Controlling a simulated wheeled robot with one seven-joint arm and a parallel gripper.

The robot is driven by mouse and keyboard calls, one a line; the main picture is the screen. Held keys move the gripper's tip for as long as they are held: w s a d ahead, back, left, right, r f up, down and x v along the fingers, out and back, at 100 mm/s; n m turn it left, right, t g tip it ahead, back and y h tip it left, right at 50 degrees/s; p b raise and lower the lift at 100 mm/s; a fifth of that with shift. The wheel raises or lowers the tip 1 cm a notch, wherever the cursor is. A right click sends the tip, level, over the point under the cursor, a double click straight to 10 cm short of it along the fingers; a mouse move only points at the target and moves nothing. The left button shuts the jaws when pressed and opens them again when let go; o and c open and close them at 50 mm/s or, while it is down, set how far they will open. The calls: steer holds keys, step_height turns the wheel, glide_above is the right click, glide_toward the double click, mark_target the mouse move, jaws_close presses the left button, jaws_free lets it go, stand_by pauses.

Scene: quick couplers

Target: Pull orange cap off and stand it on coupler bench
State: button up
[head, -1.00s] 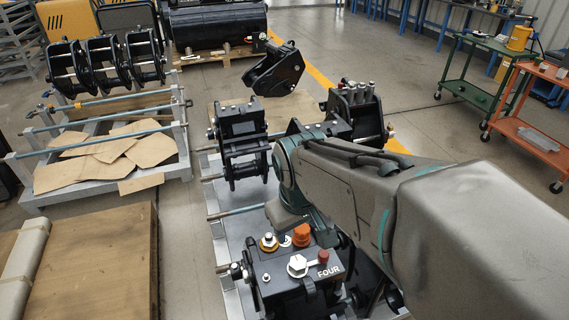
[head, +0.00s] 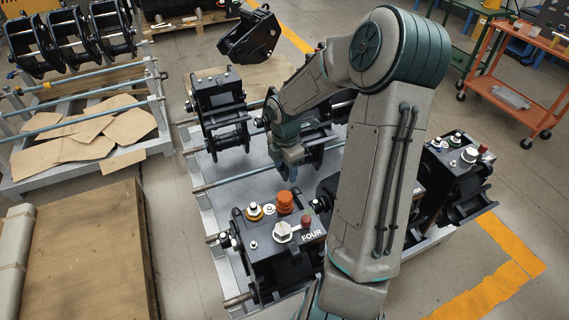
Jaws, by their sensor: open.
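The orange cap (head: 285,201) sits upright on the top face of the black coupler marked FOUR (head: 262,238), near its back edge. My gripper (head: 291,176) is just behind and above the cap, pointing down, apart from it in the picture. Its fingers look small and dark, with nothing seen between them. The coupler stands on the grey metal coupler bench (head: 232,172), whose bare top shows behind it.
Another black coupler (head: 221,108) stands farther back. A coupler with fittings (head: 457,165) stands at the right. My arm hides part of the bench.

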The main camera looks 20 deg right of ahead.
mark_target(285, 195)
step_height(285, 195, down, 14)
steer(key=shift+r+b, duration=0.1)
steer(key=shift+b, duration=0.35)
steer(key=c, duration=0.8)
